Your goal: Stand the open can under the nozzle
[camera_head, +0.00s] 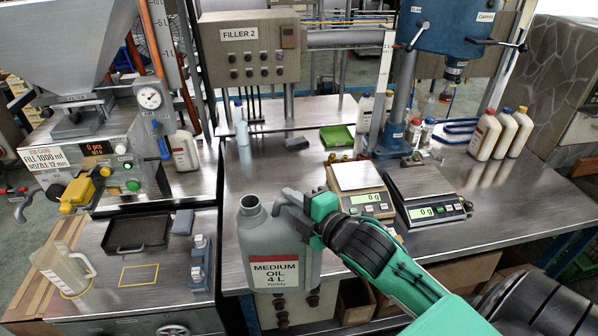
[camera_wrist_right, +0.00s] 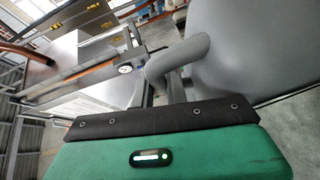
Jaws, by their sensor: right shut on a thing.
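The open can (camera_head: 278,245) is grey, with a "MEDIUM OIL 4 L" label and an uncapped neck. It is upright in front of the bench's front edge, at the middle of the head view. My right gripper (camera_head: 290,205) is shut on its handle, just right of the neck. In the right wrist view the can's grey body (camera_wrist_right: 265,45) fills the upper right, and its handle (camera_wrist_right: 178,58) is at the fingers. The filling machine (camera_head: 110,150) at the left has a yellow-handled valve (camera_head: 80,190); its nozzle outlet is hard to make out. My left gripper is not in view.
Below the machine are a dark tray (camera_head: 137,234), an empty yellow square outline (camera_head: 138,275) and a clear jug (camera_head: 62,268). A blue-grey clamp-like device (camera_head: 200,263) stands on the right side of that table. Two scales (camera_head: 362,190) stand behind my right arm.

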